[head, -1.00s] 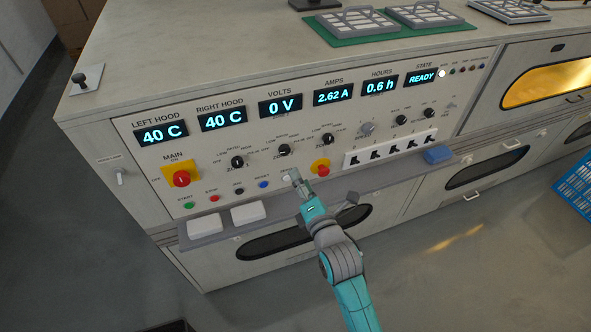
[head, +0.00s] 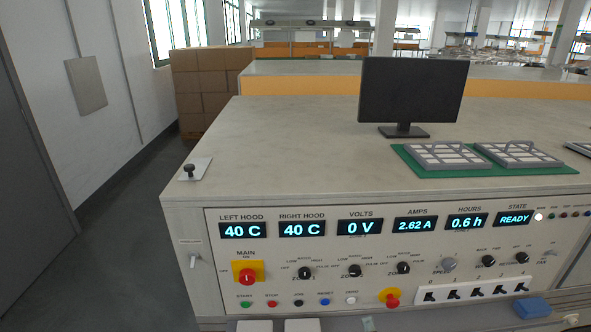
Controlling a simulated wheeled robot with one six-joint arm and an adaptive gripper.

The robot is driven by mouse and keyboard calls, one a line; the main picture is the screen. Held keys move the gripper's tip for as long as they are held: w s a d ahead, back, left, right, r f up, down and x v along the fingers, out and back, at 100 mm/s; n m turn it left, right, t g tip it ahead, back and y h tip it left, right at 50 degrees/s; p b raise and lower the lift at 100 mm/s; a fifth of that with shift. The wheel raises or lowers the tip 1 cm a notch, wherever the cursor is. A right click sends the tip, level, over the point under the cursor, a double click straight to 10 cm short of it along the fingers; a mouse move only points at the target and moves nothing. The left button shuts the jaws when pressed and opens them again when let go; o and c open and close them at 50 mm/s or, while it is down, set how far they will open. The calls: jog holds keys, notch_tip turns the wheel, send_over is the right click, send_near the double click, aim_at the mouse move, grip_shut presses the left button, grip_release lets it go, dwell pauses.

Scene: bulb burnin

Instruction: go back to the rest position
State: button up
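In the head view, what looks like the tip of my gripper (head: 368,323) shows as a small grey piece at the bottom edge, below the console panel (head: 225,280). The rest of my gripper and my arm are out of the frame, so its opening cannot be made out. The panel displays read 40 C, 40 C, 0 V, 2.62 A, 0.6 h and READY. The white ZERO button (head: 350,300) is uncovered. The red main switch (head: 247,275) sits on its yellow plate.
A black monitor (head: 412,90), a green mat (head: 405,154) with grey trays and a small knobbed lever (head: 190,170) are on the console top. A red emergency knob (head: 392,299) and a blue block (head: 533,307) are low on the front. Open floor (head: 110,230) lies left.

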jog(key=s+f+m+g, duration=0.1)
jog(key=s+f+m, duration=0.3)
jog(key=s, duration=0.6)
jog(key=s+f+m+g, duration=0.1)
jog(key=s+f+m, duration=0.1)
jog(key=s+m, duration=0.7)
jog(key=s+r+m, duration=0.2)
jog(key=s+m, duration=0.2)
jog(key=s, duration=0.5)
jog(key=s+r+m+g, duration=0.1)
jog(key=s+m, duration=0.3)
jog(key=s, duration=0.6)
jog(key=shift+s+r+m, duration=0.3)
jog(key=shift+r+m, duration=0.1)
jog(key=shift+r, duration=0.2)
jog(key=shift+a, duration=0.1)
